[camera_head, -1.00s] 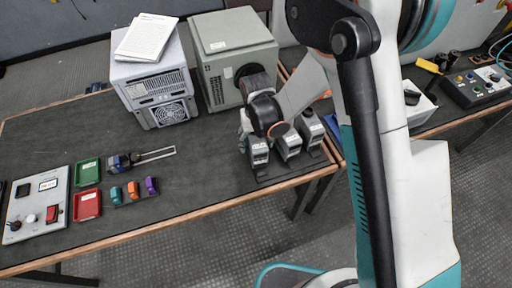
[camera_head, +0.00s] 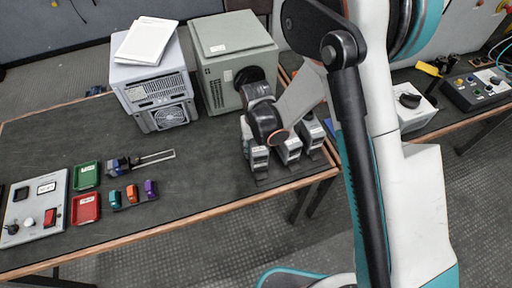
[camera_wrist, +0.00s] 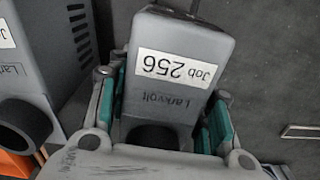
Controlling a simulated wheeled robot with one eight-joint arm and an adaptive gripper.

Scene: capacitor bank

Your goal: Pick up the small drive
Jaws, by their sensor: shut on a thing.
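My gripper (camera_wrist: 168,108) is shut on a grey small drive (camera_wrist: 188,50), with a green-padded finger on each side of it. The drive's white label reads "Job 256", with "Larkvolt" under it, upside down in the wrist view. In the head view it is the leftmost (camera_head: 258,160) of three similar drives at the right end of the workbench, partly hidden by my wrist. I cannot tell whether its base is clear of the bench.
A neighbouring drive (camera_wrist: 38,50) stands close beside the held one; in the head view it is the middle drive (camera_head: 289,150). Behind stand a large grey box (camera_head: 232,50) and a vented unit (camera_head: 155,85) with papers. The bench (camera_head: 205,165) is bare left of the drives.

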